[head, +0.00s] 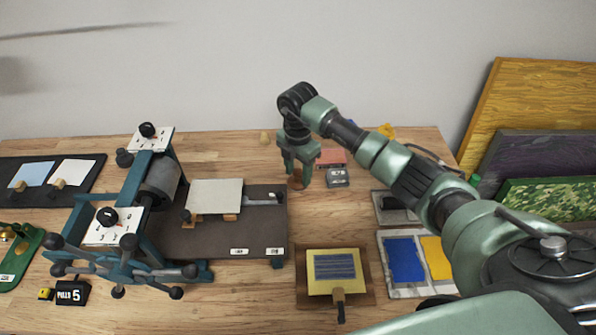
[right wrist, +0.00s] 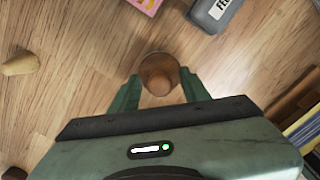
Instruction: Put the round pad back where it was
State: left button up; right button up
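A brown round pad with a knob on top (right wrist: 158,68) shows in the right wrist view, between the fingertips of my right gripper (right wrist: 159,80). In the head view the pad (head: 295,183) is a small brown shape low between the fingers, near the back of the table. My right gripper (head: 299,175) points down over it, with its fingers apart on either side of the knob. Whether the pad touches the wood is partly hidden. My left gripper is not in view.
A pink block (head: 331,158) and a grey labelled box (head: 337,178) stand close right of my right gripper. A small tan object (head: 265,137) lies to its left. The press (head: 160,185) is left; a yellow block on a brown board (head: 308,277) is in front.

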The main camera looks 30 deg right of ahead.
aim_at(298, 172)
jog(key=shift+r, duration=0.4)
notch_tip(298, 172, up, 12)
jog(key=b, duration=0.3)
jog(key=shift+f, duration=0.25)
jog(key=shift+f, duration=0.1)
